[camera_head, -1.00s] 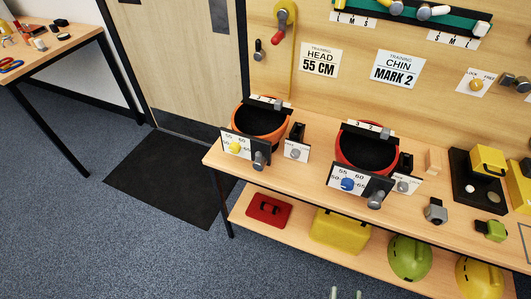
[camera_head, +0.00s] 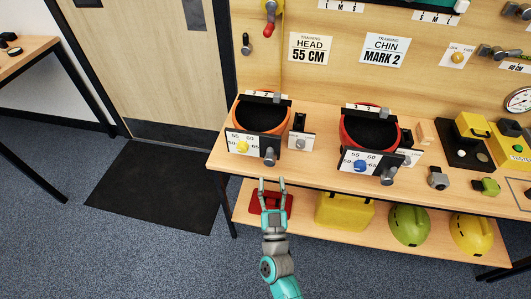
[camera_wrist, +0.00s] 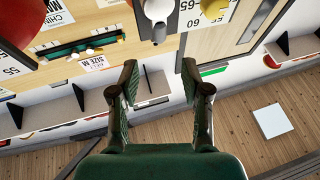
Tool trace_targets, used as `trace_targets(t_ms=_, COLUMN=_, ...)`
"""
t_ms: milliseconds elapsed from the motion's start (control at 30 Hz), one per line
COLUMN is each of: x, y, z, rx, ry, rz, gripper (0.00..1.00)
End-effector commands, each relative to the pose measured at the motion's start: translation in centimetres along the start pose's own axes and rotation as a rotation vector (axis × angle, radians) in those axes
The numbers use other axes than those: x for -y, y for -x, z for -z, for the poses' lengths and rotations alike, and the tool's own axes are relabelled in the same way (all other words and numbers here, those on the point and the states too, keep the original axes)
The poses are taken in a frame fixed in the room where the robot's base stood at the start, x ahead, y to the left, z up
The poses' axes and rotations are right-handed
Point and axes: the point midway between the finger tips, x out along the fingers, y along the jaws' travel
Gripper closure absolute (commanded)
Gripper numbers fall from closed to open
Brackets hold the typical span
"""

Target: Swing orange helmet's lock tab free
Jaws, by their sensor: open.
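The orange helmet (camera_head: 287,122) sits upside down at the left end of the bench, its dark hollow facing up. A dial plate with a yellow knob (camera_head: 242,146) and a grey knob (camera_head: 269,156) stand at its front. Right of it, a small white plate with a grey tab (camera_head: 299,143) stands before a black post; its markings are too small to read. My gripper (camera_head: 272,183) is open and empty, below and in front of the bench edge, pointing up. In the wrist view, my open fingers (camera_wrist: 160,82) hold nothing; a pale rounded knob (camera_wrist: 158,10) shows beyond them.
A red helmet (camera_head: 345,131) with a blue-knob dial stands to the right on the bench. The lower shelf holds a red case (camera_head: 258,203), a yellow case (camera_head: 343,212) and green and yellow helmets. Floor left of the bench is clear around a black mat (camera_head: 150,190).

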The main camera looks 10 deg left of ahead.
Motion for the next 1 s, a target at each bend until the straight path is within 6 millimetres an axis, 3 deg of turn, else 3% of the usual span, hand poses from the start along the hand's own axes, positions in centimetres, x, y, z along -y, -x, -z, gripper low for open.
trace_targets(t_ms=500, x=0.0, y=-8.3, z=0.1, rx=-0.001, ry=0.0, rz=0.0, gripper=0.53)
trace_targets(t_ms=700, x=-0.1, y=-9.6, z=0.0, rx=0.001, ry=0.0, rz=0.001, gripper=0.53)
trace_targets(t_ms=1000, x=0.0, y=-9.7, z=0.0, rx=0.001, ry=0.0, rz=0.001, gripper=0.53)
